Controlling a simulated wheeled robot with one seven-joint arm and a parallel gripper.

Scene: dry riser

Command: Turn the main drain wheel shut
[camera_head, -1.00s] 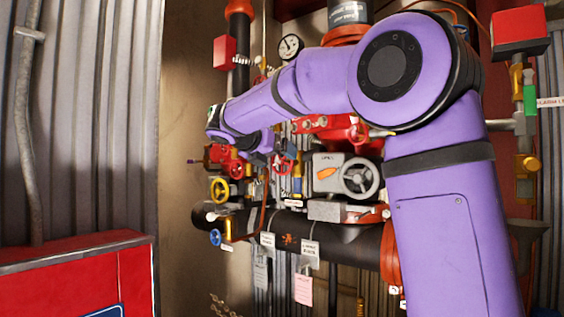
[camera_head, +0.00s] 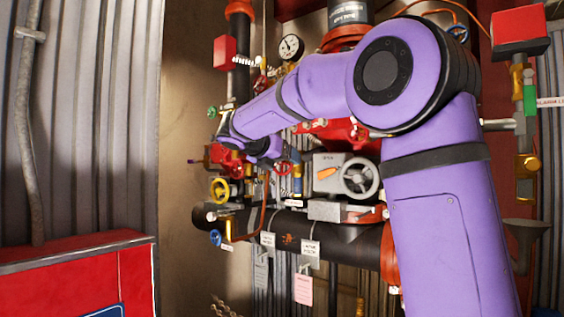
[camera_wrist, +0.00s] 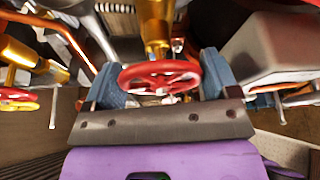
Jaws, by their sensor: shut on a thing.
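A red handwheel (camera_wrist: 160,72) on a brass valve stem (camera_wrist: 157,25) fills the middle of the wrist view. My gripper (camera_wrist: 161,80) has its two blue fingers at the left and right of this wheel's rim and is shut on it. In the head view, the red wheel (camera_head: 284,169) is small and partly hidden by my purple wrist, and my gripper (camera_head: 290,167) is at it. No label on the wheel is readable, so I cannot confirm from the pictures that it is the main drain wheel.
A yellow wheel (camera_head: 219,190), a blue wheel (camera_head: 215,237) and a grey wheel (camera_head: 360,178) on a box sit close by. A large black pipe (camera_head: 335,233) runs below with hanging tags. A red cabinet (camera_head: 80,270) stands at the front left.

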